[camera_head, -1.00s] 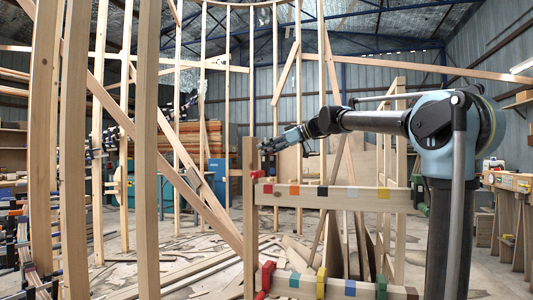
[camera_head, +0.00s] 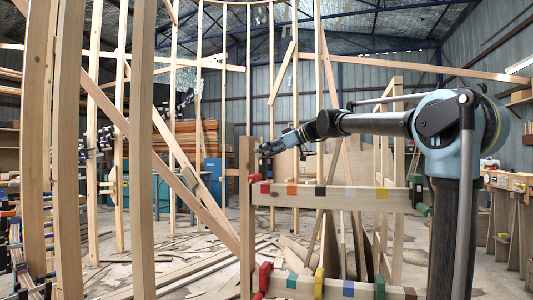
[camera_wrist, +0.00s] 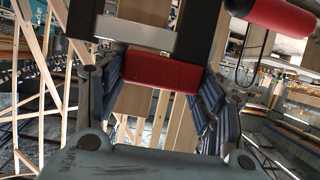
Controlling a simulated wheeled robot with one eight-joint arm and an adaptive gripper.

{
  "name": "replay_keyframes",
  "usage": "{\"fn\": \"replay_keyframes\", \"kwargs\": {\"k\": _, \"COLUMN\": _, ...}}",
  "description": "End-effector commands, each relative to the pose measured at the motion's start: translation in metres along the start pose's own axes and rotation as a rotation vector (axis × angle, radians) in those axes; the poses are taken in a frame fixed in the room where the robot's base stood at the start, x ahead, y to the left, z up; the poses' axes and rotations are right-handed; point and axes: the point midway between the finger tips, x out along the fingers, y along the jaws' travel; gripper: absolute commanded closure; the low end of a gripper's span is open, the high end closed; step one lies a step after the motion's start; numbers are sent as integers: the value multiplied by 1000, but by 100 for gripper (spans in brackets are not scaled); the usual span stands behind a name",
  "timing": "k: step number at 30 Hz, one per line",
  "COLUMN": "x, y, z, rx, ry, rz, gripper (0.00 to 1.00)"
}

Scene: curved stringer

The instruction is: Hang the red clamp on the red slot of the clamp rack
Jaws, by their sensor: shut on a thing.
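My gripper (camera_wrist: 155,85) is shut on the red clamp (camera_wrist: 160,73); its red block sits between my fingers in the wrist view. A metal bar and dark parts lie just beyond the block, and a red handle shows at the upper right. In the head view my gripper (camera_head: 270,149) is small, above the left end of the clamp rack (camera_head: 340,202); the held clamp is hard to make out there.
Another red clamp (camera_head: 264,277), a yellow clamp (camera_head: 320,283) and a green clamp (camera_head: 380,288) are on the lower beam (camera_head: 335,291). A wooden post (camera_head: 247,215) stands at the rack's left end. Tall curved studs (camera_head: 67,150) fill the left. Loose boards lie on the floor.

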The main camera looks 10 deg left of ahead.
Motion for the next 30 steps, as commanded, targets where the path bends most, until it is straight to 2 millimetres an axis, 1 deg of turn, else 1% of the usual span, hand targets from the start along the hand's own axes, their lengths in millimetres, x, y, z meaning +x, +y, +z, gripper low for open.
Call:
{"fn": "replay_keyframes", "kwargs": {"k": 6, "x": 2, "y": 0, "z": 6, "rx": 0, "ry": 1, "rz": 0, "gripper": 88}}
{"fn": "replay_keyframes", "kwargs": {"k": 24, "x": 2, "y": -1, "z": 7, "rx": 1, "ry": 1, "rz": 1, "gripper": 88}}
{"fn": "replay_keyframes", "kwargs": {"k": 30, "x": 3, "y": 0, "z": 10, "rx": 1, "ry": 1, "rz": 2, "gripper": 88}}
